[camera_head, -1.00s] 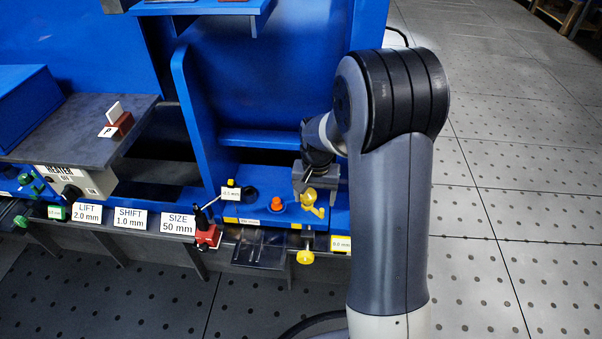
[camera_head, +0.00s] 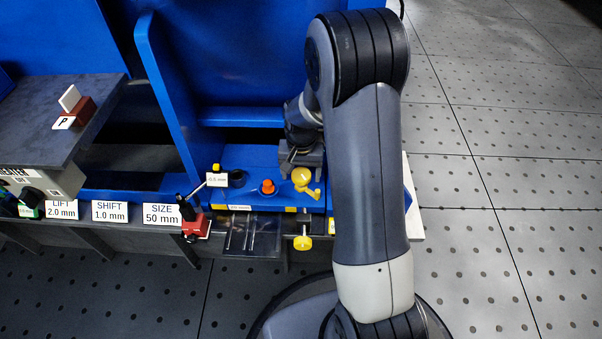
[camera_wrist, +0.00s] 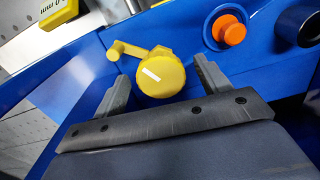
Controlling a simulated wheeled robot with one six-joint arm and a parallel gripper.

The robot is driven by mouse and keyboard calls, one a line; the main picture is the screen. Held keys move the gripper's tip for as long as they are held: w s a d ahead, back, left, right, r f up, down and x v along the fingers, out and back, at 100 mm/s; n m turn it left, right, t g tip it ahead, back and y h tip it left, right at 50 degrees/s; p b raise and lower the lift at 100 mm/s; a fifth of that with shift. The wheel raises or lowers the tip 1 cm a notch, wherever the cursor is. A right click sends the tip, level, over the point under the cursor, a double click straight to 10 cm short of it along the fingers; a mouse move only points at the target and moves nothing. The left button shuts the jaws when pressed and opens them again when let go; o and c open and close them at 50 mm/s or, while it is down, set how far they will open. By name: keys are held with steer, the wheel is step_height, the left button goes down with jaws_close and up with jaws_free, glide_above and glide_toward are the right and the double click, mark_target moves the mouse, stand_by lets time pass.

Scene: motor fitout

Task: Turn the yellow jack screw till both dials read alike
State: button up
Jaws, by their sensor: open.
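The yellow jack screw (camera_wrist: 160,76) has a round knob with a white mark and a small crank arm. In the wrist view it lies between and just beyond the two fingertips of my gripper (camera_wrist: 160,75), which is open. I cannot tell whether a finger touches it. The head view shows the yellow knob (camera_head: 302,177) just in front of my gripper (camera_head: 302,157). A second yellow knob (camera_head: 302,242) sits below on the front face. One small dial plate (camera_head: 216,180) stands to the left on the blue base; its reading is too small to be sure of. The other dial is hidden behind my arm.
An orange button (camera_head: 267,187) and a dark round socket (camera_head: 237,178) are left of the jack screw. A red block with a black lever (camera_head: 196,225) stands at the front edge. A tall blue upright (camera_head: 168,100) rises at the left. Open floor lies to the right.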

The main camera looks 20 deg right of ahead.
steer(key=c, duration=1)
steer(key=shift+r+m+p, duration=0.1)
steer(key=shift+m+p, duration=0.2)
steer(key=m+p, duration=0.2)
steer(key=m, duration=0.2)
steer(key=shift+a, duration=0.1)
steer(key=m+p, duration=0.1)
steer(key=m, duration=0.3)
steer(key=shift+p, duration=0.35)
steer(key=m+p, duration=0.1)
steer(key=m, duration=0.4)
steer(key=shift+w+a, duration=0.1)
steer(key=shift+w, duration=0.05)
steer(key=shift+m+p, duration=0.45)
steer(key=shift+m, duration=1.55)
steer(key=shift+f, duration=0.2)
